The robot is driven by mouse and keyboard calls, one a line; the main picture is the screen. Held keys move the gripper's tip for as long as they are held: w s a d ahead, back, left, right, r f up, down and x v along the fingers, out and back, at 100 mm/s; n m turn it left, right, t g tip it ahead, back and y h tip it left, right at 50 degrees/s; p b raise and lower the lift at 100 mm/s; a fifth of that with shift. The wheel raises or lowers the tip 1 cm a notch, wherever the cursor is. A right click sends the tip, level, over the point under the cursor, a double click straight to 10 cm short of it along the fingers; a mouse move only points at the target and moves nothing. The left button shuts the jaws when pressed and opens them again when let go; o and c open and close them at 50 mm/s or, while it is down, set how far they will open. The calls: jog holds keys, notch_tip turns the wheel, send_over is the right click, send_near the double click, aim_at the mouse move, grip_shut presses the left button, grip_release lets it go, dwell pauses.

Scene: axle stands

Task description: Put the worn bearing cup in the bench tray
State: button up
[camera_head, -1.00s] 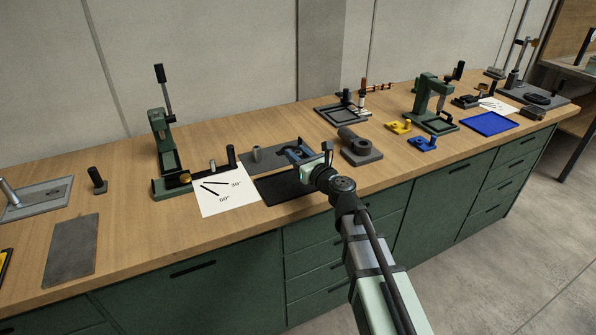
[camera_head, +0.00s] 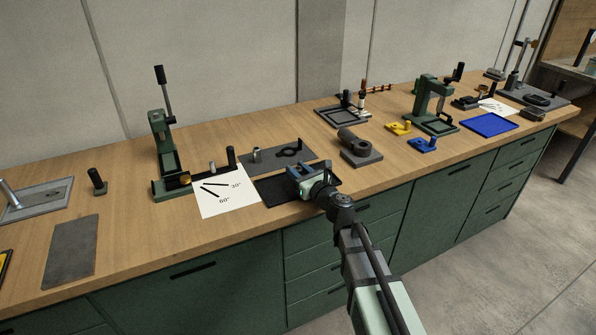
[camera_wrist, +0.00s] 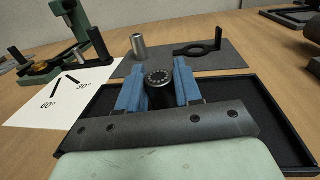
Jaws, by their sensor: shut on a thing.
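My gripper (camera_head: 297,172) is over the shallow black tray (camera_head: 268,192) at the front edge of the bench. In the wrist view its blue fingers are shut on a dark, short cylinder (camera_wrist: 158,77) with a ring of small marks on its top, which looks like the bearing cup. The black tray (camera_wrist: 280,112) spreads under and around the fingers in that view. The cylinder's lower end is hidden behind the gripper, so I cannot tell whether it touches the tray floor.
Behind the tray lies a grey mat (camera_head: 273,157) with a metal cylinder (camera_wrist: 138,46) and a black ring with a handle (camera_wrist: 200,48). A white angle sheet (camera_head: 226,200) and a green press (camera_head: 163,150) are left. A dark block (camera_head: 360,151) stands right.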

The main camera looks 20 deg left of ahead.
jog(key=shift+f, duration=0.1)
jog(key=o, duration=1.1)
jog(key=shift+d, duration=0.1)
jog(key=v, duration=1.1)
jog(key=shift+s+d, duration=0.3)
